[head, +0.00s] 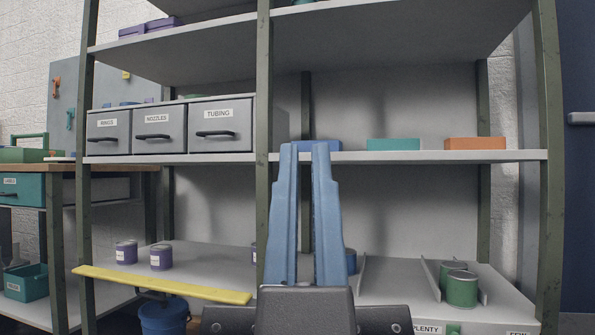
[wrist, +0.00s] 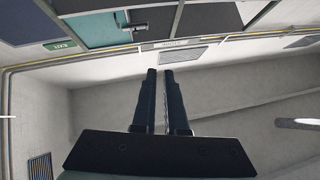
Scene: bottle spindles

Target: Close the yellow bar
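The yellow bar (head: 160,284) is a long flat strip at the front of the left bay of the lower shelf. Its left end lies in front of the left post, and its right end is near the middle post, just left of my gripper's base. My gripper (head: 305,146) points up in front of the shelving, right of the bar and apart from it. Its two blue fingers have a narrow empty gap between them. The wrist view also shows the gripper (wrist: 160,72) with an empty gap; the bar is not seen there.
Purple cans (head: 161,257) stand on the lower shelf behind the bar. Green cans (head: 462,288) stand at the right between thin dividers. Grey drawers (head: 220,124) sit on the middle shelf. A blue bucket (head: 163,316) is below the bar. A workbench (head: 60,168) stands left.

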